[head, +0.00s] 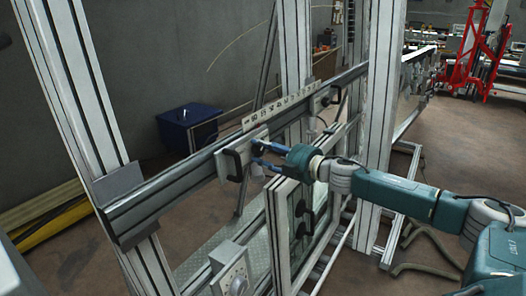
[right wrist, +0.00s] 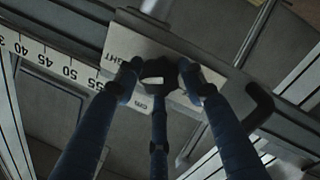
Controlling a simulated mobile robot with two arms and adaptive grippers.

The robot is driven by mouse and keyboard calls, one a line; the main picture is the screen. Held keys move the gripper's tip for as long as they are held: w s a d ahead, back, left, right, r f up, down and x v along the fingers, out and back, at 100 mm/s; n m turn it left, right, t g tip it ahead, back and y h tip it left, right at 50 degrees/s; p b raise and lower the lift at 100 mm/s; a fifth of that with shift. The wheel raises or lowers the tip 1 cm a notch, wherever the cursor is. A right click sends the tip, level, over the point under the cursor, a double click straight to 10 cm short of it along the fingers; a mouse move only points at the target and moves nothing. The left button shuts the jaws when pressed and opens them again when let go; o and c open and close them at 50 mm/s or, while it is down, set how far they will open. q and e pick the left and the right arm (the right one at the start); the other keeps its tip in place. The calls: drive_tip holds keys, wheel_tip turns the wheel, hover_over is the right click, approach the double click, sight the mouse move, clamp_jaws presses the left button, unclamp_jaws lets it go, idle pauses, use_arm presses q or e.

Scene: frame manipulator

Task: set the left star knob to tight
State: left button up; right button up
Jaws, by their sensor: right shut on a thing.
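The left carriage plate (head: 256,134) rides on the horizontal rail at the middle of the head view, with a black handle (head: 233,165) at its left end. My right gripper (head: 257,154) reaches this plate from the right. In the right wrist view its blue fingers (right wrist: 157,82) are closed around the dark star knob (right wrist: 156,74) on the plate. Letters ending in "IGHT" show on the plate (right wrist: 125,45) beside the knob; another label is partly hidden by a finger. The knob's exact angle is hard to tell. My left gripper is out of view.
A number scale (head: 280,104) runs along the rail (head: 160,192). A second black handle (head: 334,96) sits farther right. Below are a framed door (head: 285,232) with black handles and a panel with a round dial (head: 238,286). A blue box (head: 190,124) stands behind on the floor.

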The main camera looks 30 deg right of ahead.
drive_tip(key=shift+f+m, duration=0.1)
drive_tip(key=shift+m, duration=1)
drive_tip(key=shift+a+f+m, duration=0.1)
drive_tip(key=shift+f+m, duration=0.05)
drive_tip(key=shift+m, duration=0.35)
drive_tip(key=o, duration=1.1)
drive_tip(key=shift+s, duration=0.1)
drive_tip(key=shift+r, duration=0.25)
wheel_tip(320, 180, up, 10)
drive_tip(key=shift+f, duration=0.2)
